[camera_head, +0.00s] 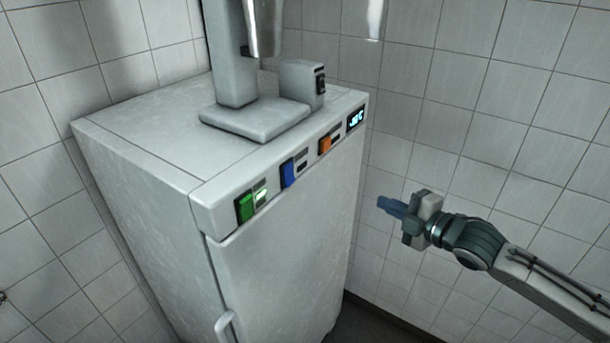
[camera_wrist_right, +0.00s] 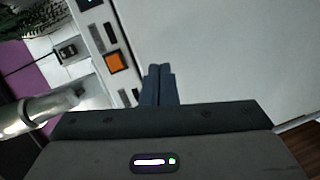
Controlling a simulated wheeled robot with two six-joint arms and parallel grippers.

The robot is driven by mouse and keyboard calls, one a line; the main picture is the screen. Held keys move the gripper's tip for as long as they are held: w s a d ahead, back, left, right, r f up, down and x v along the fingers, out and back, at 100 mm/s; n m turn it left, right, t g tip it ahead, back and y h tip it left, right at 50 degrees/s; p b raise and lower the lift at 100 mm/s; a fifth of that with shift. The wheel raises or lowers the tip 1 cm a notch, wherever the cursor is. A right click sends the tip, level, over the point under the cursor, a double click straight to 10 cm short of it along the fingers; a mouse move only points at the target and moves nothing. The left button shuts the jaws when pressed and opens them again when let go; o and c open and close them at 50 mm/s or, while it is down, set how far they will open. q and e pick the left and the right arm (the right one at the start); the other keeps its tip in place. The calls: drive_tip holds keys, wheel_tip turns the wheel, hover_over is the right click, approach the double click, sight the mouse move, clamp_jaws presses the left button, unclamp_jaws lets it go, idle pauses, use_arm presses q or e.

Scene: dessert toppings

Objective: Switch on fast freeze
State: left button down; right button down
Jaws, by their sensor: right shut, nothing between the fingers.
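A pale grey freezer (camera_head: 285,265) has a control strip along its top front edge. The strip carries a green switch (camera_head: 245,207) with a lit green lamp (camera_head: 262,194), a blue switch (camera_head: 289,173), an orange switch (camera_head: 325,145) and a lit display (camera_head: 356,117). The small windows beside the blue and orange switches look dark. No label is readable, so I cannot tell which is fast freeze. The orange switch also shows in the right wrist view (camera_wrist_right: 116,62). My right gripper (camera_head: 382,203) is shut and empty, in front of the freezer door and apart from the strip.
A grey machine (camera_head: 254,122) with a metal cylinder (camera_head: 264,30) stands on top of the freezer. A door handle (camera_head: 225,326) juts out low at the front. Tiled walls (camera_head: 480,120) stand behind and to the right.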

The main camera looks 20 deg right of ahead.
drive_tip(key=s+a+r+n+g+y, duration=0.2)
drive_tip(key=s+a+r+n+y, duration=0.1)
drive_tip(key=s+a+r+n, duration=0.2)
drive_tip(key=s+a+r, duration=0.2)
drive_tip(key=a+r, duration=0.1)
drive_tip(key=a, duration=0.1)
drive_tip(key=shift+s+a+r+y+p, duration=0.15)
drive_tip(key=shift+r+y+p, duration=0.2)
drive_tip(key=shift+y, duration=0.05)
drive_tip(key=b, duration=0.4)
approach(292, 182)
drive_tip(key=shift+w+a, duration=0.5)
drive_tip(key=shift+p+x, duration=0.35)
drive_tip(key=shift+x, duration=2.2)
drive_tip(key=shift+w+a, duration=0.15)
